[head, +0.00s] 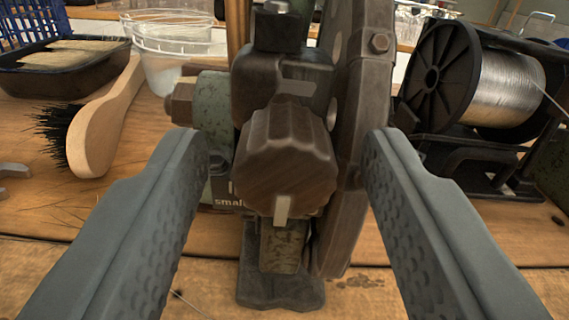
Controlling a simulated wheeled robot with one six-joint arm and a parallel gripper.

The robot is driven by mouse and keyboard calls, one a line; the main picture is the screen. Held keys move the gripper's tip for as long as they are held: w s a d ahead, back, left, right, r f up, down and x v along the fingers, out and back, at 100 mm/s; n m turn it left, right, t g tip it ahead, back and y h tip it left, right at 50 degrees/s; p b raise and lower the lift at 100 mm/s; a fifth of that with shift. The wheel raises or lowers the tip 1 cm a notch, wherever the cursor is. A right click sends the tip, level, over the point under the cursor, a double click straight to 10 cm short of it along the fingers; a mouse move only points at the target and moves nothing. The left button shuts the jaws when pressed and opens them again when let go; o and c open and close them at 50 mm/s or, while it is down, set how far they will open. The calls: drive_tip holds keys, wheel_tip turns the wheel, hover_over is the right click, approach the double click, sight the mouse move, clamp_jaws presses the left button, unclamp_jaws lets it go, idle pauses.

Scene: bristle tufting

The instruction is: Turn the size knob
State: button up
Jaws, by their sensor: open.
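The size knob (285,158) is a dark brown, many-sided knob in the middle of the head view. It sits on the front of a green and brown metal machine (218,115). A pale pointer mark shows at the knob's lower edge, pointing down. Part of a label reading "small" (228,203) shows behind it at the lower left. My gripper (287,160) is open, with one grey ridged finger on each side of the knob. Clear gaps show between the fingers and the knob, and neither appears to touch it.
A wire spool (505,90) on a black stand is at the right. A wooden brush (105,120) with dark bristles lies at the left, near a black tray (55,80) and a clear plastic tub (170,65). A large dark disc (348,130) stands close right of the knob.

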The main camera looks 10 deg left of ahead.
drive_tip(key=c, duration=1)
drive_tip(key=m, duration=0.4)
drive_tip(key=shift+m, duration=2.3)
drive_tip(key=o, duration=1)
